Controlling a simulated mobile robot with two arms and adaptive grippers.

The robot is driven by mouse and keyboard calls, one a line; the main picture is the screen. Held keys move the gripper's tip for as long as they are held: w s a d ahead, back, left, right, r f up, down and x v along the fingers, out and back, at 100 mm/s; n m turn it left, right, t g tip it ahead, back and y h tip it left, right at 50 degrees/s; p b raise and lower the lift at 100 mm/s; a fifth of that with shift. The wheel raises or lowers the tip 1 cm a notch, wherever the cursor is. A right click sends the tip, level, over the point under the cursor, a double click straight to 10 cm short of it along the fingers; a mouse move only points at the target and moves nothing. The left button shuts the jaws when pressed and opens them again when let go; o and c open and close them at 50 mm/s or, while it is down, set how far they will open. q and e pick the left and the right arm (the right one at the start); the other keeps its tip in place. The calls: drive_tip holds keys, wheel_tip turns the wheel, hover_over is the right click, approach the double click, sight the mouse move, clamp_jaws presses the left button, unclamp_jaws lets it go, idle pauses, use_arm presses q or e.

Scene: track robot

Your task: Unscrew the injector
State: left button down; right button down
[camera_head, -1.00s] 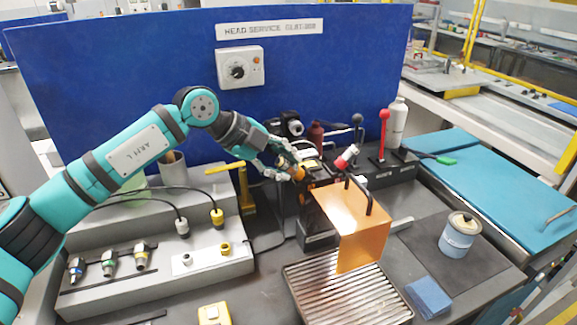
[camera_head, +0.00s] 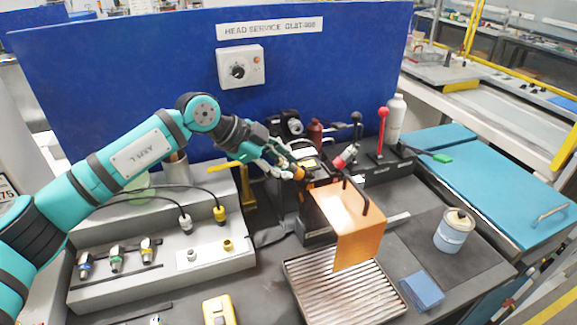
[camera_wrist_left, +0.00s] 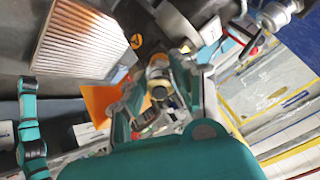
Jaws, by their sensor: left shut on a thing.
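My left gripper (camera_head: 296,171) reaches in from the left to the head unit (camera_head: 318,192) at the middle of the bench. It is shut on a small round part with an orange band, which looks like the injector (camera_wrist_left: 158,84). In the left wrist view the fingers (camera_wrist_left: 160,92) close around this part from both sides. The fingers hide much of it, and I cannot tell how far it sits in its seat. My right gripper is not in view.
An orange guard (camera_head: 350,222) hangs in front of the unit, above a ribbed metal tray (camera_head: 345,288). A grey rack (camera_head: 170,280) with coloured connectors stands at left. A blue panel (camera_head: 130,70) closes the back.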

use_arm(q)
drive_tip(key=shift+a+r, duration=0.2)
drive_tip(key=shift+r, duration=0.1)
drive_tip(key=shift+p+v, duration=0.95)
drive_tip(key=shift+v, duration=0.75)
drive_tip(key=shift+s, duration=0.1)
